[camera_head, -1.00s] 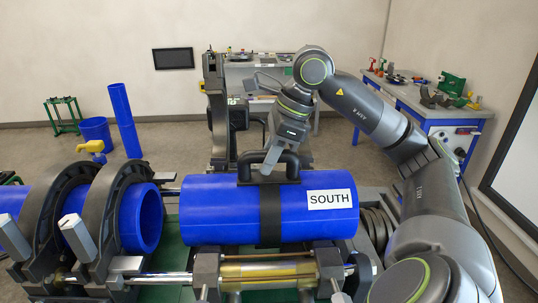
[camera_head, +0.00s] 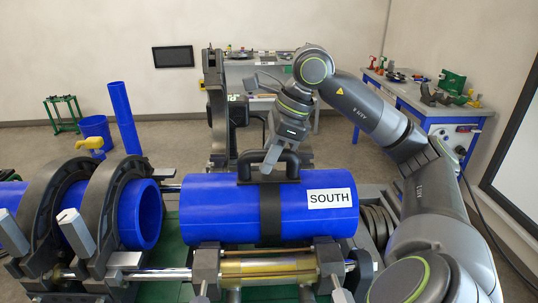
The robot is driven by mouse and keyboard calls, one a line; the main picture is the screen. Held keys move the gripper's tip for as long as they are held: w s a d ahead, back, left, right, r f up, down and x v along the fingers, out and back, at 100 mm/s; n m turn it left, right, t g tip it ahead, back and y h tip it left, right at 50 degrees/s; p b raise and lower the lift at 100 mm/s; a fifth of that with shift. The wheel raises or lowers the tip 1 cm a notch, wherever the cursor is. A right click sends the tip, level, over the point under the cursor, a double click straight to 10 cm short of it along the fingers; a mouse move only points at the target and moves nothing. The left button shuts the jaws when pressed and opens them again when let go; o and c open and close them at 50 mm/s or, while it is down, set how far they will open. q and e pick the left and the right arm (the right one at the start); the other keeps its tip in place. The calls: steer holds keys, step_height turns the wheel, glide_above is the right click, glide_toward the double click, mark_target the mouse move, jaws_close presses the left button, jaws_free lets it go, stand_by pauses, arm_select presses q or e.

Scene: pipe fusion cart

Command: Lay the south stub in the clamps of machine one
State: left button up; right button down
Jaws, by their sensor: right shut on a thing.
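The south stub (camera_head: 220,210) is a thick blue pipe with a white SOUTH label (camera_head: 330,198) and a dark strap with a black handle (camera_head: 290,163) on top. It lies level over the right side of machine one, above the brass-coloured cylinder (camera_head: 270,267). My right gripper (camera_head: 268,165) is shut on the handle from above. I cannot tell whether the stub touches the clamp seats under it. On the left, dark clamp rings (camera_head: 110,215) hold another blue pipe (camera_head: 140,215), whose open end faces the stub across a gap. My left gripper is not in view.
An upper clamp half (camera_head: 217,110) stands open behind the stub. Grey clamp blocks (camera_head: 205,272) stand in front. A blue pipe leans (camera_head: 124,118) beside a blue bin (camera_head: 97,132) at the back left. A workbench (camera_head: 440,112) with tools is at the back right.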

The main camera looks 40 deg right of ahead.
steer(key=shift+f+b, duration=0.3)
steer(key=shift+b, duration=0.05)
steer(key=c, duration=1.1)
jaws_free()
steer(key=v, duration=0.9)
steer(key=shift+s, duration=0.1)
steer(key=p+v, duration=0.2)
steer(key=v, duration=0.6)
steer(key=shift+r+p, duration=0.15)
steer(key=shift+p, duration=0.2)
steer(key=shift+s, duration=0.15)
